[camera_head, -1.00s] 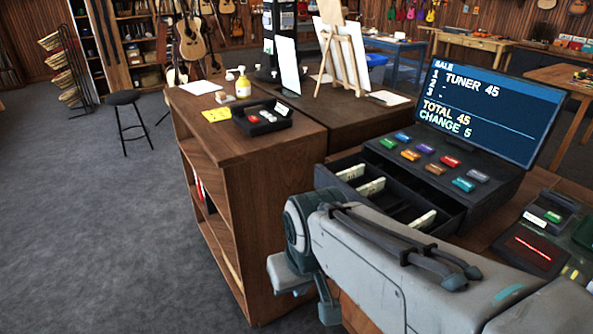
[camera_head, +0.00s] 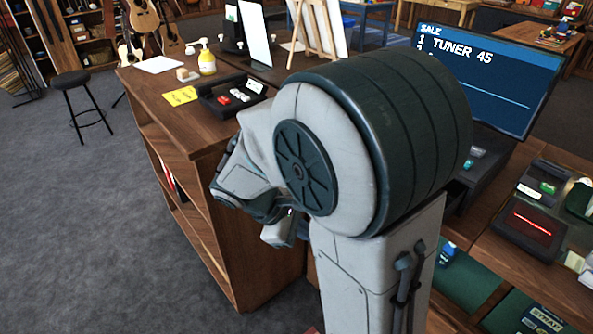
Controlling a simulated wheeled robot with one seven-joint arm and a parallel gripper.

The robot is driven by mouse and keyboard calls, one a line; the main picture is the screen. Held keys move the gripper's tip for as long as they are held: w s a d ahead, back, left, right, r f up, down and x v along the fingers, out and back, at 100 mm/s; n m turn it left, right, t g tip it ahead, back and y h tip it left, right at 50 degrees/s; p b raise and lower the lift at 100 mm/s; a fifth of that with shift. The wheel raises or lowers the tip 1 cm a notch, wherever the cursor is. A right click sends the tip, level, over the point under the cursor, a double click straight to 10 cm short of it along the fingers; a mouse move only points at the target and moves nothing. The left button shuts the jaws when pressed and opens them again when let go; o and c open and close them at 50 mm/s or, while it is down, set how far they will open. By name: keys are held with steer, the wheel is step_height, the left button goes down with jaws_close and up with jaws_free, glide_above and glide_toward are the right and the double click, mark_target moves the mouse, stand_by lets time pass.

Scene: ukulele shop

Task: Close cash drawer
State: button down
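The cash register's screen (camera_head: 488,78) stands at the right in the head view and reads SALE, 1 TUNER 45. Only a sliver of the dark register body (camera_head: 482,172) with a few coloured keys shows below it. The cash drawer is hidden behind my arm, so I cannot see how far out it is. My arm fills the middle of the view. My gripper (camera_head: 262,215) seems to be at the arm's far end, left of the big joint and near the counter's end. It is partly hidden, and its fingers cannot be made out clearly.
The wooden counter (camera_head: 150,82) at the left holds a black tray (camera_head: 215,108), a yellow note (camera_head: 180,96) and a yellow bottle (camera_head: 207,62). A card terminal (camera_head: 530,225) with a red line lies at the right. A stool (camera_head: 85,105) stands on open grey carpet.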

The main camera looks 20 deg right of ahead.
steer(key=w+a+n+t+h, duration=0.7)
steer(key=w+n+t+h, duration=0.15)
steer(key=w+n, duration=0.35)
steer(key=p+x, duration=0.2)
steer(key=x, duration=1.1)
steer(key=shift+d+g+h, duration=0.3)
steer(key=shift+g+h, duration=0.15)
steer(key=shift+r, duration=0.15)
